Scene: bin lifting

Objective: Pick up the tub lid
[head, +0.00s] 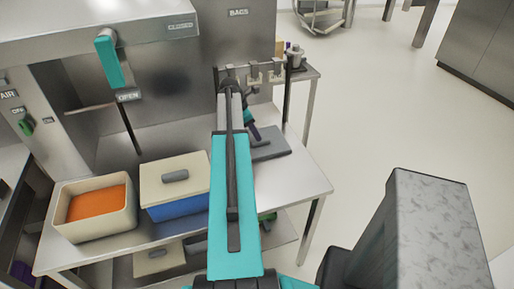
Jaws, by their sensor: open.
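A cream tub lid (155,190) with a grey bar handle (175,176) lies on a blue tub (180,209) on the steel table. To its left stands an open cream tub (108,224) with orange contents (97,203). Another cream lid-like piece with a grey handle (157,257) shows lower down, below the tabletop. My teal arm reaches up the middle of the view, right of the blue tub. My gripper (256,137) is partly hidden behind the arm, small and dark, apart from the lid. It appears open and empty.
A dark grey board (271,143) lies on the table (303,178) near my gripper. A steel machine with a teal handle (109,62) stands behind the tubs. A rack with clips (254,73) is at the table's back. Open floor (390,120) lies to the right.

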